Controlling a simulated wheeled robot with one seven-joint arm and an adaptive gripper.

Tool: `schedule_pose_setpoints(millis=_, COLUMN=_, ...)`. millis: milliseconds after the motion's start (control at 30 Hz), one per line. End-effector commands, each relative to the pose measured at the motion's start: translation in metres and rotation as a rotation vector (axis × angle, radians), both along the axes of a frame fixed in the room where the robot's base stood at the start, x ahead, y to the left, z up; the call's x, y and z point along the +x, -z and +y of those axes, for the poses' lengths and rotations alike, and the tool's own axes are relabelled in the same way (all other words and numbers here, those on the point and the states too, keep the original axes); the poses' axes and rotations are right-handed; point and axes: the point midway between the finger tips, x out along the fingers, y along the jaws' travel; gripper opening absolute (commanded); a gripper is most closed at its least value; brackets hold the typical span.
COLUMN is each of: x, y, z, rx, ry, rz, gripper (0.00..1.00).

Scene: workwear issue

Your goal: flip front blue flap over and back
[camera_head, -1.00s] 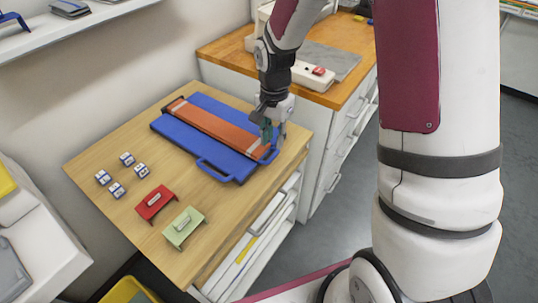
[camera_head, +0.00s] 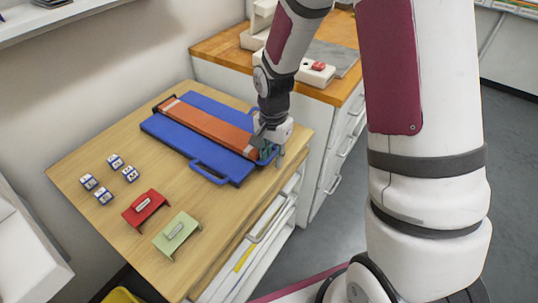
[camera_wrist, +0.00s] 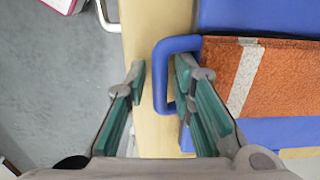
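A blue folding board lies on the wooden table, with an orange cloth (camera_head: 207,122) along its middle. A pale stripe crosses each end of the cloth. The front blue flap (camera_head: 185,143) lies flat, its loop handle (camera_head: 208,173) sticking out at the table's front side. My gripper (camera_head: 268,156) is down at the board's right end. In the wrist view my gripper (camera_wrist: 160,78) is open, its fingers on either side of the bar of another blue loop handle (camera_wrist: 161,62) by the cloth's end. One finger appears inside the loop; contact cannot be told.
A red stand (camera_head: 145,207), a green stand (camera_head: 178,234) and several small white-and-blue blocks (camera_head: 104,196) sit left and front of the board. A white cabinet with a wooden top (camera_head: 215,52) stands behind to the right.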

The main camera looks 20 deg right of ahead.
Motion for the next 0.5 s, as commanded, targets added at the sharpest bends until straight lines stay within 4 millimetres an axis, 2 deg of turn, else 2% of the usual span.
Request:
schedule_pose_setpoints(millis=67, x=0.0, y=-0.0001, z=0.0001, rx=0.0, ry=0.0, rz=0.0, gripper=0.21)
schedule_pose_setpoints(millis=100, x=0.0, y=-0.0002, z=0.0001, rx=0.0, ry=0.0, rz=0.0, gripper=0.12)
schedule_pose_setpoints(millis=167, x=0.0, y=-0.0002, z=0.0001, rx=0.0, ry=0.0, rz=0.0, gripper=0.01)
schedule_pose_setpoints(millis=500, x=-0.0003, y=-0.0001, z=-0.0002, rx=-0.001, ry=0.0, rz=0.001, gripper=0.0)
